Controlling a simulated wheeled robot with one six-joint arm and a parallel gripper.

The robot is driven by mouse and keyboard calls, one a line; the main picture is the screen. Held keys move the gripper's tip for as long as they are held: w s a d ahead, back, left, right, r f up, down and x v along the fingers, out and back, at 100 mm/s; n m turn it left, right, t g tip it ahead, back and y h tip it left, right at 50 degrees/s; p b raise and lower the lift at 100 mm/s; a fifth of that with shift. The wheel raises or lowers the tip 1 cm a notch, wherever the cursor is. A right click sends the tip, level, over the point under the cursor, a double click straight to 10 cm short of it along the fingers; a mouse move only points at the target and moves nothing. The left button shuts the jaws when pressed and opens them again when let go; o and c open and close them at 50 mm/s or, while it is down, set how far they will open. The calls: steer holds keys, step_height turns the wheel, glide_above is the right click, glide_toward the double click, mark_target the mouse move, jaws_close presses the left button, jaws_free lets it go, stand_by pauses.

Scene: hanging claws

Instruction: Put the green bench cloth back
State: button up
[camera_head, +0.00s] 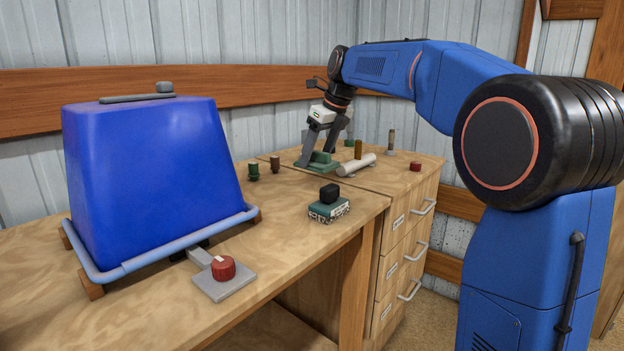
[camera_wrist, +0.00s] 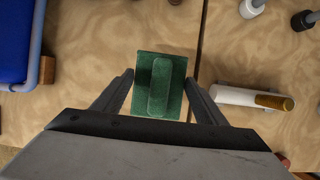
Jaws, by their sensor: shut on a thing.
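The green bench cloth (camera_head: 319,167) lies at the back of the workbench, a flat green piece with a raised ridge along its middle. My gripper (camera_head: 317,155) points down at it with its fingers at the ridge. In the wrist view the cloth (camera_wrist: 174,66) sits between the two fingers of my gripper (camera_wrist: 160,88), near the seam between two bench tops. My gripper is shut on the cloth. The cloth looks to be at or just above the bench top; I cannot tell which.
A white cylinder (camera_head: 356,164) lies right of the cloth, by a brass piece (camera_head: 358,149). Small dark bottles (camera_head: 253,172) stand to the left. A teal box (camera_head: 328,210) and a red knob (camera_head: 223,267) are nearer.

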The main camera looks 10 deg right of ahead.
mark_target(326, 153)
steer(key=shift+f, duration=3.15)
steer(key=o, duration=1.2)
steer(key=shift+f, duration=0.15)
steer(key=shift+c, duration=0.2)
steer(key=v, duration=1.2)
steer(key=shift+r, duration=0.2)
